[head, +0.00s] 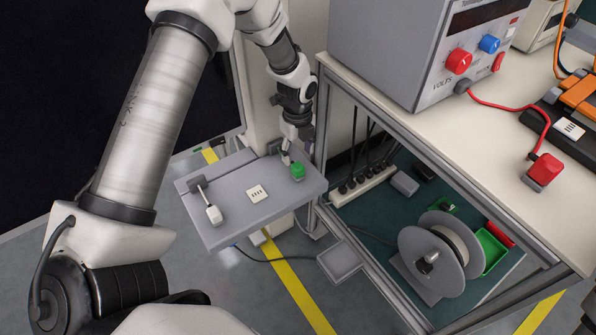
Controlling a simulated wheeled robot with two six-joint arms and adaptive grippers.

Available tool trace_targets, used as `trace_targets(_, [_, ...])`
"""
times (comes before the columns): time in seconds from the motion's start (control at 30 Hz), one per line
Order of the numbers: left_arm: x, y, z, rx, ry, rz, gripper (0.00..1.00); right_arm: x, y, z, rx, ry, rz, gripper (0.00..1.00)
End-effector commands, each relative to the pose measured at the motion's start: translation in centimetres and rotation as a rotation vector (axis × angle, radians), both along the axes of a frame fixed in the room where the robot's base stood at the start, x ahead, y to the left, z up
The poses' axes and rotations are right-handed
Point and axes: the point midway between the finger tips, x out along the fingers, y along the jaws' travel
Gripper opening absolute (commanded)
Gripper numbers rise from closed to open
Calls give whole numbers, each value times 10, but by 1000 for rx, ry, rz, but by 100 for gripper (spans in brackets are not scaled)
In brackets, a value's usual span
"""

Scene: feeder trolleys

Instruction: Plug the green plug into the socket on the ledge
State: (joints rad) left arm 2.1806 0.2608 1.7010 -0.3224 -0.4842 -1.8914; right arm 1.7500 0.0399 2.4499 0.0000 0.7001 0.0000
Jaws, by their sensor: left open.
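The green plug (297,171) stands on the grey ledge (232,224), near its back right corner. A white socket plate (257,193) with dark slots lies on the middle of the ledge, to the left of and nearer than the plug. My left gripper (287,156) is open and points down just behind and above the plug, slightly to its left. It is small here, and I cannot tell whether a finger touches the plug. My right gripper is out of view.
A white-ended lever (213,213) sits on the ledge's left part. The bench frame (319,130) rises close to the gripper's right. Below it are a power strip (362,187) and a cable reel (432,258). A red plug (542,170) stands on the bench top.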

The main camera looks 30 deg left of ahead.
Motion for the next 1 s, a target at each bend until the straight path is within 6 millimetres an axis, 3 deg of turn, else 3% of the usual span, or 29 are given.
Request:
trace_targets(0.17, [-1,-1,-3,0,1,0,60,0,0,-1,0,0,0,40])
trace_targets(0.5, [-6,-5,-51,0,3,-1,60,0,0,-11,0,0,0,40])
trace_targets(0.83, [-6,-5,-52,0,1,0,60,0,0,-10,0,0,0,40])
trace_targets(0.87, [-6,-5,-52,0,1,0,53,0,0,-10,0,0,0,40])
trace_targets(1.0, [-6,-5,-52,0,1,0,4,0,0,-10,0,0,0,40])
